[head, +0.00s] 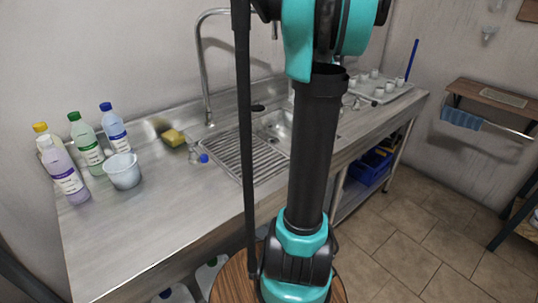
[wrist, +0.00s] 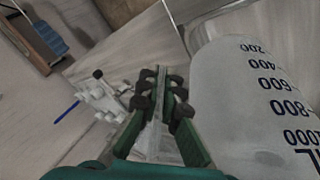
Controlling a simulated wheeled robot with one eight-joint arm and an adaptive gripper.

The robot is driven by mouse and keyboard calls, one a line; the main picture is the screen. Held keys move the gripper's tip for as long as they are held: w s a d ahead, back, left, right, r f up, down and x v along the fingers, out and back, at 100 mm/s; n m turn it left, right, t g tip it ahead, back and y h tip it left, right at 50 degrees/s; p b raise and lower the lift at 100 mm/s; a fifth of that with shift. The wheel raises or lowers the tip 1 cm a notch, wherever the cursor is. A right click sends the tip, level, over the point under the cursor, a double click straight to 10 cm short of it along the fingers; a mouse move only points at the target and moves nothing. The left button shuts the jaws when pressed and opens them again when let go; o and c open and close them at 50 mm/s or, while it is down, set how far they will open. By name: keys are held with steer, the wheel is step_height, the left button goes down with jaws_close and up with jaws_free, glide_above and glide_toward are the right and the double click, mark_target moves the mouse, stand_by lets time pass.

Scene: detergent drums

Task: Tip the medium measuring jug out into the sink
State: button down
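The measuring jug (wrist: 240,100) is a pale, translucent vessel with dark marks from 200 to 1000. It fills the right of the wrist view, with its numbers upside down in the picture; its contents cannot be made out. My gripper (wrist: 160,85) has its fingers close together on a thin pale strip beside the jug body, which looks like its handle. The head view shows neither gripper nor this jug. The sink (head: 272,123) is a steel basin in the counter, partly hidden behind my arm.
A ribbed drainer (head: 240,155) and tall tap (head: 203,70) adjoin the sink. Several bottles (head: 88,145), a white container (head: 122,171) and a yellow sponge (head: 173,137) stand at the left. A white rack (head: 378,88) is at the far end. The front counter is clear.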

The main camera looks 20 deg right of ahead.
steer(key=y, duration=0.1)
steer(key=r+t+y, duration=0.1)
steer(key=y, duration=0.1)
steer(key=shift+s+d+r+m, duration=0.1)
steer(key=shift+d+r+m, duration=0.05)
steer(key=shift+r+m, duration=0.2)
steer(key=shift+r+t+y, duration=0.15)
steer(key=shift+t+y, duration=0.45)
